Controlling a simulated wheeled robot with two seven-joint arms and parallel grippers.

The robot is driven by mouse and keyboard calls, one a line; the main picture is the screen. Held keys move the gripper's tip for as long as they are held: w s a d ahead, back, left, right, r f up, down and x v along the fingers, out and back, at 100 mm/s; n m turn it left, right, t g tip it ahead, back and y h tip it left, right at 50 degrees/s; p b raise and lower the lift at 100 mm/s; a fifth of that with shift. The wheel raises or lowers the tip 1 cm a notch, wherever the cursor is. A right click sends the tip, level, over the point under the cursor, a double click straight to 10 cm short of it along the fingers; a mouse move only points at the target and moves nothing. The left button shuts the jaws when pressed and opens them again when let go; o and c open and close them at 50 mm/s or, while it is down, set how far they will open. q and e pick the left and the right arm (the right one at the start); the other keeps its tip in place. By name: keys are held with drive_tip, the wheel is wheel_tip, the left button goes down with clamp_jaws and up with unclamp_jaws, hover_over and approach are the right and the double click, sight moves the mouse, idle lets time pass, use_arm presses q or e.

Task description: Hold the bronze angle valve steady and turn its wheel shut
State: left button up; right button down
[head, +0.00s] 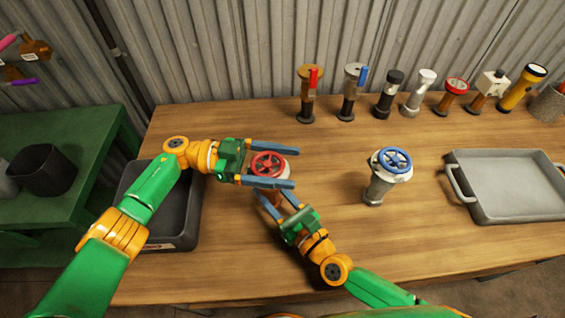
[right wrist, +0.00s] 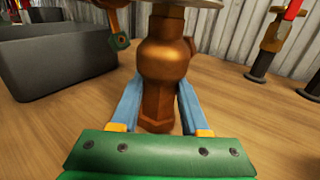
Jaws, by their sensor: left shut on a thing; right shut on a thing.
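The bronze angle valve stands upright on the wooden table, and its body (right wrist: 164,62) fills the middle of the right wrist view. Its red wheel (head: 268,164) faces up in the head view. My left gripper (head: 295,168) has its blue fingers on two opposite sides of the wheel and is shut on it. My right gripper (right wrist: 158,88) is shut on the lower bronze body, one finger on each side. In the head view the left gripper and wheel hide most of the body. The wheel's top is out of the right wrist view.
A pale valve with a blue wheel (head: 393,160) stands to the right. A grey tray (head: 515,185) lies farther right, and a dark bin (head: 183,242) sits left under my left arm. Several valves and torches line the back. The front right table is clear.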

sight(281, 164)
use_arm(q)
drive_tip(key=shift+f, duration=0.1)
drive_tip(key=o, duration=1.2)
drive_tip(key=shift+c, duration=0.2)
wheel_tip(281, 164, up, 10)
drive_tip(key=shift+w+a, duration=0.1)
